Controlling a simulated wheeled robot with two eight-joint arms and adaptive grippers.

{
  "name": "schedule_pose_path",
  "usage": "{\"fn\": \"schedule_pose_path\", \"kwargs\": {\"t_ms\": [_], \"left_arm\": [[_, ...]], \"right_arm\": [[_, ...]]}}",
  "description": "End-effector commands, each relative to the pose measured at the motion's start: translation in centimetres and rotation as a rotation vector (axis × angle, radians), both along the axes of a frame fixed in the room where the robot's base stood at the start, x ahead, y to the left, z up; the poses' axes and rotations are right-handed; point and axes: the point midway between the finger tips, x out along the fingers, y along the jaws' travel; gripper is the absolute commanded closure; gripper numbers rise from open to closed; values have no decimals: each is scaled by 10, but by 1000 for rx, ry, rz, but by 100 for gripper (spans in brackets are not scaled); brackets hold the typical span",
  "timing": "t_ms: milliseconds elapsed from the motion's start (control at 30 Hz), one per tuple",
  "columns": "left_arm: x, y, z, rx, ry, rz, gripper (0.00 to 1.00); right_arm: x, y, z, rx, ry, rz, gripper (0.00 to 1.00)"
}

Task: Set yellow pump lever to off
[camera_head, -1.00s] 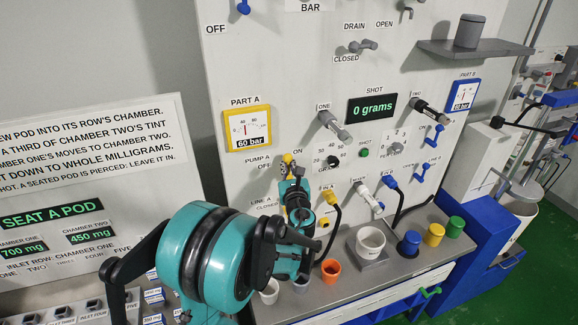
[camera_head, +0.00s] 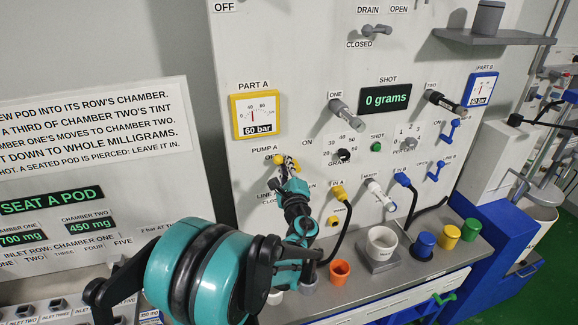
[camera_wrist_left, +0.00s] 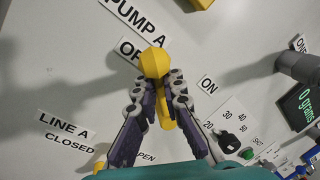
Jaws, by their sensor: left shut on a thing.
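The yellow pump lever (camera_head: 281,158) is on the upright white panel under the PUMP A label. Its round yellow knob (camera_wrist_left: 154,62) covers the end of the OFF label in the left wrist view, and its stem runs down between my fingers. The ON label (camera_wrist_left: 207,85) lies to the right, apart from the knob. My left gripper (camera_wrist_left: 159,88) is shut on the lever, one dark finger on each side of the stem. In the head view my left gripper (camera_head: 290,168) hides the lever's lower part. My right gripper is not in view.
The yellow PART A gauge (camera_head: 255,115) reads 60 bar above the lever. A grey knob (camera_head: 342,113) and a black dial (camera_head: 344,155) are to its right. An orange cup (camera_head: 339,271) and a white cup (camera_head: 381,243) stand on the bench below.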

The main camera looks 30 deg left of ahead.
Motion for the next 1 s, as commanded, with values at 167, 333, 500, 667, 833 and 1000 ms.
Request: {"fn": "schedule_pose_path", "kwargs": {"t_ms": [167,333,500,667,833,1000], "left_arm": [[-5,5,-9,-106,-129,8,100],[-7,7,-17,-205,-245,8,100],[-9,8,-23,-290,-343,7,100],[-10,8,-28,-350,-413,7,100],[-11,9,-31,-392,-461,8,100],[-11,9,-33,-413,-484,8,100]], "right_arm": [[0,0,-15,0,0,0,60],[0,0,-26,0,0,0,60],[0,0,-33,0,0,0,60],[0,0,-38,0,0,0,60],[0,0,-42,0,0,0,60],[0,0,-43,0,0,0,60]]}}
